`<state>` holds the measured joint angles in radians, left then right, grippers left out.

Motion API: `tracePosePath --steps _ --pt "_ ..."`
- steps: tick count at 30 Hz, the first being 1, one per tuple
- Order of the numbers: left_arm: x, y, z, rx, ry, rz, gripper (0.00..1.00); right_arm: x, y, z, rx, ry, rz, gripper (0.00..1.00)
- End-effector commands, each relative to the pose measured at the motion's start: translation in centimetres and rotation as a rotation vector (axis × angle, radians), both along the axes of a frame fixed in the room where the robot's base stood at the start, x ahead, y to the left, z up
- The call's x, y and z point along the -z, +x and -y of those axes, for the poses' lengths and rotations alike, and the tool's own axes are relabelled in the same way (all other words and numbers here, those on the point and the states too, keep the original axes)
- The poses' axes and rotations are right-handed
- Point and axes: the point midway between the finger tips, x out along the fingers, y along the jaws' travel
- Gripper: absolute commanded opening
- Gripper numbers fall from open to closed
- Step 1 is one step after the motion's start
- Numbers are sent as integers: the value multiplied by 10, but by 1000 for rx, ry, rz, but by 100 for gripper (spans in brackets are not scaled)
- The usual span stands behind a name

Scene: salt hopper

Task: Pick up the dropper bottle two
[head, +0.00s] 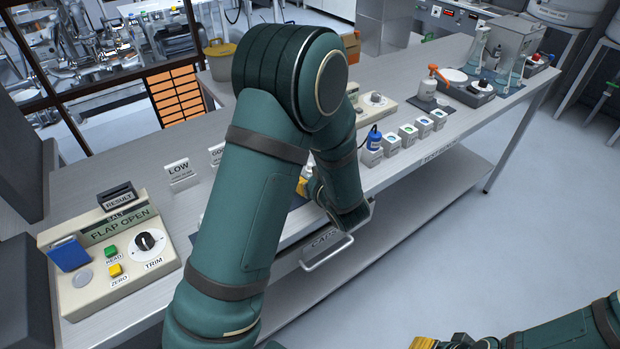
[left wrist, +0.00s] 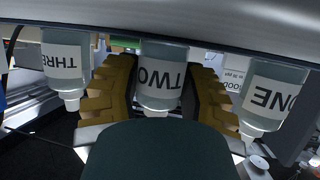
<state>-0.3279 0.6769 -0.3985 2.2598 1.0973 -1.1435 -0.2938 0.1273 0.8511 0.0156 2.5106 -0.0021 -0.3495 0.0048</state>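Dropper bottle two (left wrist: 163,80) is a clear bottle with a white label reading TWO, in the middle of the left wrist view. It appears upside down there, with its nozzle toward the bottom. My left gripper (left wrist: 163,92) has one yellow finger on each side of this bottle, very close to it. I cannot tell whether the fingers press on it. In the head view my left arm hides the bottle and most of the left gripper (head: 303,187). Only a bit of yellow of my right gripper (head: 425,343) shows, at the bottom edge, over the floor.
Bottle THREE (left wrist: 65,70) and bottle ONE (left wrist: 268,95) flank bottle two closely. On the bench are a control box reading FLAP OPEN (head: 110,250), a LOW sign (head: 180,172), a blue-capped bottle (head: 374,140) and several small blocks (head: 408,134). A handle (head: 328,252) marked CAPS juts from the front.

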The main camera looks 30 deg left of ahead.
Motion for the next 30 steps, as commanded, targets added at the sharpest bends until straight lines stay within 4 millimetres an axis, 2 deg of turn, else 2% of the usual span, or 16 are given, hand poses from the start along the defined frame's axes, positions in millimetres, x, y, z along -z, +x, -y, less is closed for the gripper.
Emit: tracePosePath --steps 1,2,3,14,17,24,30 --pt "0 0 0 0 0 0 18 0 0 0 0 0 0 47" --pt "0 0 0 0 0 0 7 0 0 0 0 0 0 47" --pt "0 0 0 0 0 0 5 0 0 0 0 0 0 47" --pt "-4 0 0 0 -1 1 4 -1 0 0 0 0 0 47" --pt "-15 0 0 0 -1 3 4 -6 -1 0 -1 0 -2 47" --pt "-63 0 0 -1 -2 5 4 -23 1 0 4 -1 2 47" --pt "-92 0 0 -1 -2 3 4 -32 5 1 10 -3 10 47"
